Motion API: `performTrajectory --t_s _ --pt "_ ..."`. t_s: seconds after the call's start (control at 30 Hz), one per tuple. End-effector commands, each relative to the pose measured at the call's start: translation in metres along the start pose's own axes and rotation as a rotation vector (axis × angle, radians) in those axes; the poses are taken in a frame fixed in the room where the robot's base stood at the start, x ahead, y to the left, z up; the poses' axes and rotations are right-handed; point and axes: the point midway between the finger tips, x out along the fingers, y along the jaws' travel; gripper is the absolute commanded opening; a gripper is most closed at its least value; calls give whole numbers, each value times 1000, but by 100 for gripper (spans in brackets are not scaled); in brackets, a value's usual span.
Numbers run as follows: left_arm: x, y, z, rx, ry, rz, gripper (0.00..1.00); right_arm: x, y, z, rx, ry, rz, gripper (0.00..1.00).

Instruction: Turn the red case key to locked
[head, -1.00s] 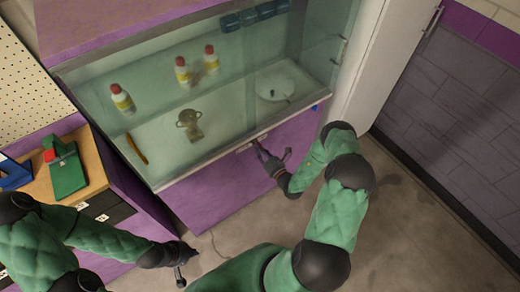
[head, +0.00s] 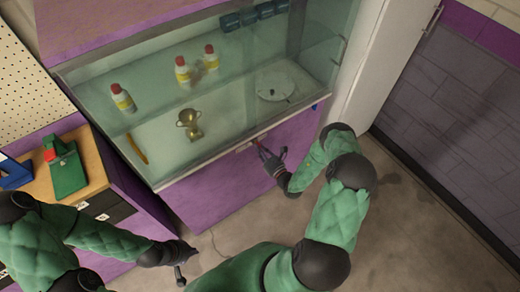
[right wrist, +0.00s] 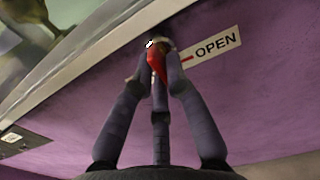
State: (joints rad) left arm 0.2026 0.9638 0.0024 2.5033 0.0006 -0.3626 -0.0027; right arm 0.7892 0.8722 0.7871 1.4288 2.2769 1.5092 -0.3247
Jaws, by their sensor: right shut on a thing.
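The red case key (right wrist: 157,58) sits at the lower front of the glass display case (head: 235,137), just left of a white OPEN label (right wrist: 214,46). My right gripper (right wrist: 160,78) is shut on the key, its dark fingers around the red part, which partly hide it. In the head view, the right gripper (head: 264,149) is at the purple front below the glass, with a little red of the key at its tips. My left gripper (head: 181,272) hangs low over the floor, away from the case; its finger opening is unclear.
Inside the case are several bottles (head: 182,70), a gold trophy (head: 188,121) and a round white plate (head: 275,88). A wooden-topped cabinet (head: 90,165) with a green tool (head: 66,172) stands left. A white panel (head: 380,65) stands right. The floor is clear.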

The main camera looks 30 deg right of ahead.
Motion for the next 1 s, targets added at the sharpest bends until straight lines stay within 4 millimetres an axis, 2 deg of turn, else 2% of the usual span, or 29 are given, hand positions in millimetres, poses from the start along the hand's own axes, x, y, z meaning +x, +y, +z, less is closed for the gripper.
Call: performTrajectory --t_s 0.17,0.2,0.23,0.27,0.67,0.77,1.0 --pt "0 0 0 0 0 0 0 -1 0 -1 1 3 -1 0" --pt "0 0 0 0 0 0 0 -1 0 -1 1 3 -1 26" --pt "0 0 0 0 0 0 0 -1 0 -1 1 3 -1 34" --pt "0 0 0 0 0 0 0 -1 0 -1 1 3 -1 39" --pt "0 0 0 0 0 0 0 -4 0 0 2 1 -1 39" --pt "0 0 0 0 0 0 0 -15 -1 0 3 2 -2 39" --pt "0 0 0 0 0 0 0 -61 -2 -1 3 4 -6 39"
